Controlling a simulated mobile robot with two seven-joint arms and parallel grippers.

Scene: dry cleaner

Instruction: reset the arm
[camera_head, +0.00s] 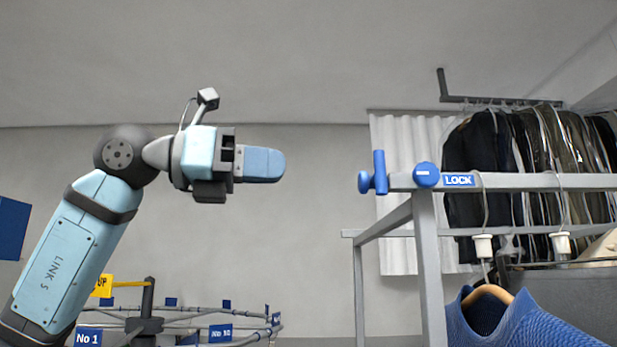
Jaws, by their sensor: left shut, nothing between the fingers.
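My left arm (75,245) comes in from the lower left and bends at a dark elbow joint. My left gripper (280,165) is raised and points to the right, level in the air. Its blue fingers are shut with nothing between them. It is to the left of the grey rack's blue end knob and apart from it. My right gripper is not in view.
A grey rail rack (430,250) with a blue LOCK knob (426,174) stands at right. A blue sweater (520,322) hangs on it from a wooden hanger. Bagged dark garments (490,150) hang behind. A round numbered conveyor (190,310) is at lower left.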

